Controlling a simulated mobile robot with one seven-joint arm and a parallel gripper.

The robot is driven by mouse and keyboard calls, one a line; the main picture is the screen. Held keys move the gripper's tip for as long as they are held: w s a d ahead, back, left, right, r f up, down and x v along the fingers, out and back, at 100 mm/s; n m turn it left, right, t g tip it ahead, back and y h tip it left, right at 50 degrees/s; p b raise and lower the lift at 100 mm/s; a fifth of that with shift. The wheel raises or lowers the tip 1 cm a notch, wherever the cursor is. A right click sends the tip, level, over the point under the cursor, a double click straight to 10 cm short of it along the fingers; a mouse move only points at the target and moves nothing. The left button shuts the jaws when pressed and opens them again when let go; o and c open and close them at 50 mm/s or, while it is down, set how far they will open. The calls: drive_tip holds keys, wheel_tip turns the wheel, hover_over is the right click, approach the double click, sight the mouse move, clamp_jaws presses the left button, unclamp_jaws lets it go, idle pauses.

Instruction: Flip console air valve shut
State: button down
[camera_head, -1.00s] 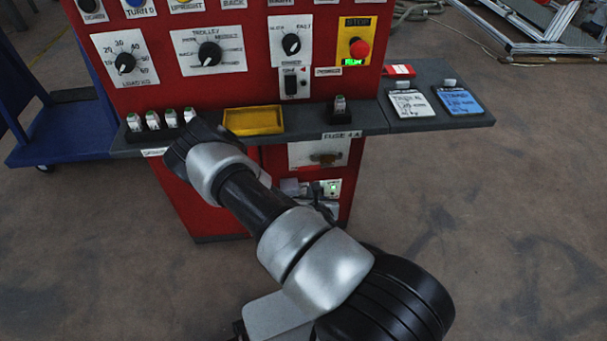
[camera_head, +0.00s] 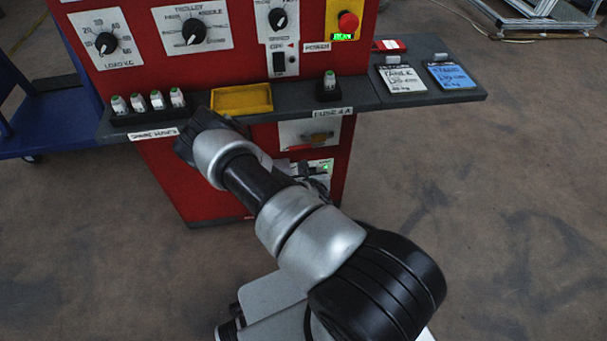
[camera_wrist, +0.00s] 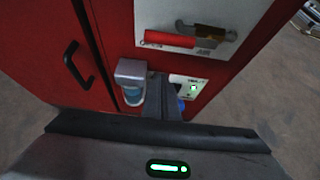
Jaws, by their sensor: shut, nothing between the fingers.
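The air valve is a red lever (camera_wrist: 170,40) with a brass body (camera_wrist: 210,32) on a white plate in the upper wrist view. The lever lies roughly level, pointing left from the brass body. In the head view the valve plate (camera_head: 309,132) shows below the shelf, with the valve small on it. My gripper (camera_wrist: 163,84) reaches up from the bottom of the wrist view, its dark fingers together and empty. In the picture the fingertips are below the lever and apart from it. In the head view my arm hides most of the gripper.
A pale box with a blue bowl (camera_wrist: 132,92) is left of my fingers, and a white panel with a green light (camera_wrist: 193,88) is right. A black door handle (camera_wrist: 77,65) stands farther left. The grey shelf (camera_head: 290,105) juts out above the valve. Open floor lies right.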

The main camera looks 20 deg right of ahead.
sight(305, 147)
drive_tip(key=shift+w+d+r+b, duration=0.1)
drive_tip(key=shift+w+d+r, duration=0.15)
drive_tip(key=shift+w, duration=0.4)
drive_tip(key=shift+w+d+r+b, duration=0.15)
drive_tip(key=shift+w+r, duration=0.25)
drive_tip(key=shift+w, duration=0.3)
drive_tip(key=shift+w+d+r+b, duration=0.1)
drive_tip(key=shift+w+d+r, duration=0.15)
drive_tip(key=shift+w, duration=0.4)
drive_tip(key=shift+r, duration=0.2)
